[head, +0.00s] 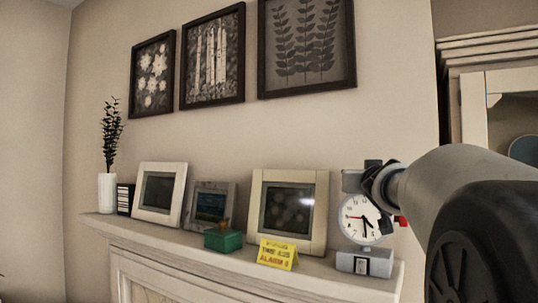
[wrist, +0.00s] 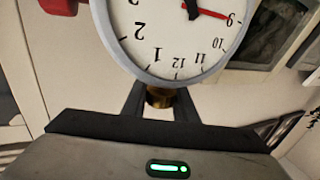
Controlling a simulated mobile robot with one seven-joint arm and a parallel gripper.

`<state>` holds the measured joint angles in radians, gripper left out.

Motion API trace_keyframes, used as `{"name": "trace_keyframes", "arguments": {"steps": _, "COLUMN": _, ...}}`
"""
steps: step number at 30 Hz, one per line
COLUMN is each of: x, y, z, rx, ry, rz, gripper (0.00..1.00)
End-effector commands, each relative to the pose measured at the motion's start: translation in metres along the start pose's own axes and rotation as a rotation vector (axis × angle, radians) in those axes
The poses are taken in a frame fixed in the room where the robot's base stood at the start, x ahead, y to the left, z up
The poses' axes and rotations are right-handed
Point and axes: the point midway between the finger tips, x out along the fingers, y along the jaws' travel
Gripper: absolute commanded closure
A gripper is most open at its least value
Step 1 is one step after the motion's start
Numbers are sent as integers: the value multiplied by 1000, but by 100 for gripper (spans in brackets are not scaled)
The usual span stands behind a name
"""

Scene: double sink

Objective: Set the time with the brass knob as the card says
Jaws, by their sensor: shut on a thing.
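The white-faced clock (head: 352,227) stands on the right end of the mantel, above a pale base block (head: 364,262). Its dark hands point down, near the 5, and a red hand points close to the 9. The clock (wrist: 150,62) is upside down in the wrist view, its dark hands mostly cut off. The brass knob (wrist: 159,99) is at the rim near the 12. My gripper (wrist: 160,92) is shut on it. The yellow card (head: 278,254) leans on the mantel; its small print seems to read "TIME 4:25" and "ALARM 9".
A red part (head: 403,221) sticks out at the clock's right side. A green box (head: 222,240) and framed pictures (head: 251,205) stand left of the clock. A white vase (head: 107,194) stands at the far left. My arm covers the right side.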

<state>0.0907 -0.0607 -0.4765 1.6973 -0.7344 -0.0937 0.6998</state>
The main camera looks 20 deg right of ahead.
Motion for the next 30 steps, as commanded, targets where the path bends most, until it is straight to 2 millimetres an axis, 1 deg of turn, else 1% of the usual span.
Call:
{"name": "trace_keyframes", "arguments": {"steps": 1, "x": 1, "y": 0, "z": -14, "rx": -3, "ry": -10, "rz": -21, "gripper": 96}}
{"name": "trace_keyframes", "arguments": {"steps": 2, "x": 1, "y": 0, "z": -14, "rx": -3, "ry": -9, "rz": -35, "gripper": 96}}
{"name": "trace_keyframes", "arguments": {"steps": 11, "x": -2, "y": -6, "z": -4, "rx": 0, "ry": 18, "rz": -177, "gripper": 96}}
{"name": "trace_keyframes", "arguments": {"steps": 21, "x": -4, "y": -12, "z": -4, "rx": 2, "ry": 11, "rz": -316, "gripper": 97}}
{"name": "trace_keyframes", "arguments": {"steps": 30, "x": -6, "y": -15, "z": -3, "rx": 4, "ry": 5, "rz": -383, "gripper": 97}}
